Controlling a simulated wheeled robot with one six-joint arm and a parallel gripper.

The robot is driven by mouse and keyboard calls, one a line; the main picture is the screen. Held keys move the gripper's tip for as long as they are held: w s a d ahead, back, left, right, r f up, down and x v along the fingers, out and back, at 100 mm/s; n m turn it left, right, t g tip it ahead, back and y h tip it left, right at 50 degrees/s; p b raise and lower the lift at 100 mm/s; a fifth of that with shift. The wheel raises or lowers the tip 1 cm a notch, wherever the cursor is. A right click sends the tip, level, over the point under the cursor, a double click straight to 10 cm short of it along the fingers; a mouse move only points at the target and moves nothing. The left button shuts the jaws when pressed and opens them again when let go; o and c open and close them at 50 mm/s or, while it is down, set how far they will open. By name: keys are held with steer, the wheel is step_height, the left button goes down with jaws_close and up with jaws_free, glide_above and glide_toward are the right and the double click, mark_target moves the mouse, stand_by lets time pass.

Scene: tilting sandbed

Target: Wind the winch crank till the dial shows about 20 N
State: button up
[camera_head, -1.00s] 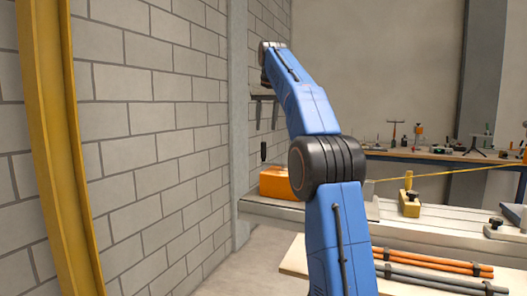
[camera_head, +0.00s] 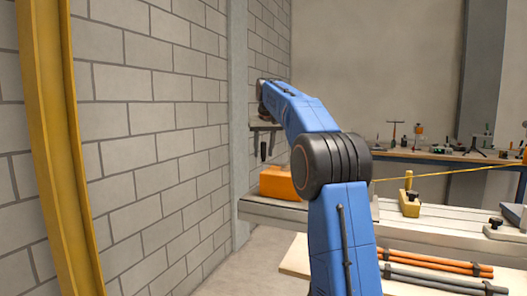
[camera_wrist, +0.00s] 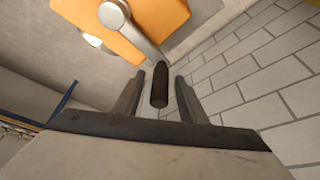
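The orange winch housing (camera_head: 277,184) sits at the left end of the pale bench. It fills the top of the wrist view (camera_wrist: 165,15), with a grey crank arm (camera_wrist: 143,42) running from a round hub to a black crank handle (camera_wrist: 160,88). My gripper (camera_wrist: 160,76) is open, with one finger on each side of the handle and a gap showing at both sides. In the head view my gripper (camera_head: 263,154) points down just above the winch. I cannot make out a dial or its reading.
A block wall (camera_head: 150,130) and a yellow post (camera_head: 55,150) stand at left. A yellow line (camera_head: 445,172) runs right, above a yellow clamp block (camera_head: 409,203). Orange and grey rods (camera_head: 430,261) lie on the front board. A tool bench (camera_head: 440,157) stands behind.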

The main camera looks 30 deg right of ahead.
jaws_close()
steer(key=d+m, duration=0.2)
steer(key=w+d+m+h, duration=0.1)
steer(key=d, duration=0.1)
steer(key=shift+w+d+m+g+h, duration=0.2)
steer(key=shift+m+g+h, duration=0.1)
steer(key=shift+m, duration=0.1)
steer(key=shift+a, duration=0.1)
jaws_free()
